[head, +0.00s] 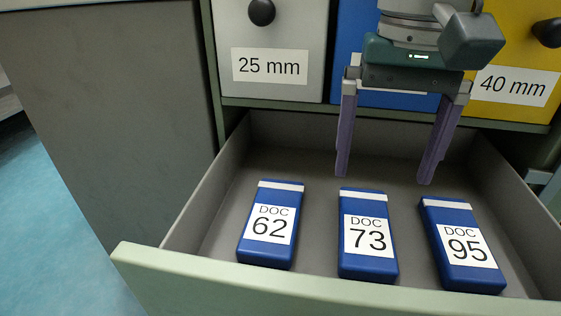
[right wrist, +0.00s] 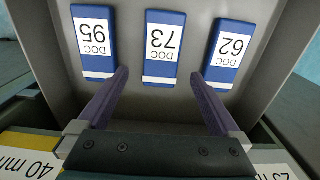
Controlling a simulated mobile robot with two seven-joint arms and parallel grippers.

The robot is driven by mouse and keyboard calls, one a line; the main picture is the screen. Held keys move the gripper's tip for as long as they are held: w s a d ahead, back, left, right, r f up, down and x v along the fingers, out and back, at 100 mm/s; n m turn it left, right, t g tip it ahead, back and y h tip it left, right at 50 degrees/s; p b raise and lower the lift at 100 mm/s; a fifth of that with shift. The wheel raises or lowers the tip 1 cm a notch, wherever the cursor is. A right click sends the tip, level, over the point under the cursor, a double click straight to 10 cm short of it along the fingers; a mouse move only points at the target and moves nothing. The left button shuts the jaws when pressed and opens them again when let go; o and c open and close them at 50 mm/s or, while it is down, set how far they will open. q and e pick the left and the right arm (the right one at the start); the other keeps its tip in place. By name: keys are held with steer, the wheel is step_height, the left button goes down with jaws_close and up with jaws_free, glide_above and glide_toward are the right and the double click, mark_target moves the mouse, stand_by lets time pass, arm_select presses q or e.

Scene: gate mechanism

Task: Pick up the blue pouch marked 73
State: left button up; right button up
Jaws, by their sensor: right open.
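The blue pouch marked 73 (head: 368,235) lies in the middle of the open drawer (head: 190,225), with a white label and a white band at its far end. It also shows in the right wrist view (right wrist: 164,48), upside down, between the lines of my two fingers. My right gripper (head: 383,180) is open and empty, pointing down above the back part of the drawer, behind the pouch and apart from it. Similar blue pouches marked 62 (head: 270,224) and 95 (head: 461,244) lie to its left and right. My left gripper is not in view.
Behind the drawer stand drawer fronts with black knobs: grey marked 25 mm (head: 269,40), a blue one (head: 348,40) partly hidden by my gripper, and yellow marked 40 mm (head: 520,60). The drawer walls enclose the pouches; narrow gaps separate them. Blue floor (head: 45,210) shows at left.

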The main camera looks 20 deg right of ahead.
steer(key=b, duration=0.2)
glide_above(367, 223)
step_height(367, 223, down, 4)
steer(key=shift+d+f, duration=0.1)
step_height(367, 223, down, 5)
steer(key=b, duration=0.3)
steer(key=shift+c, duration=0.2)
steer(key=c, duration=1.2)
